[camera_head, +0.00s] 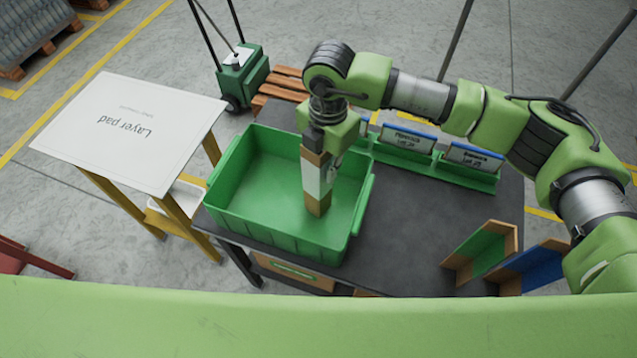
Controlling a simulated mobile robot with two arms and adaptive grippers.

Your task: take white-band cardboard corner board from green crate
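The green crate (285,232) stands on the left part of the dark table. The white-band cardboard corner board (316,180) is upright inside it, brown at both ends with a white band in the middle. My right gripper (325,146) points down over the crate and is closed around the board's top end, its fingers partly hidden. I cannot tell whether the board's lower end touches the crate floor. No other board shows in the crate. My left gripper is not in view.
A green-band corner board (482,252) and a blue-band one (532,268) stand at the table's right front. A green rack with labelled cards (435,170) lines the back. A layer pad (130,128) lies left. The table middle (410,225) is clear.

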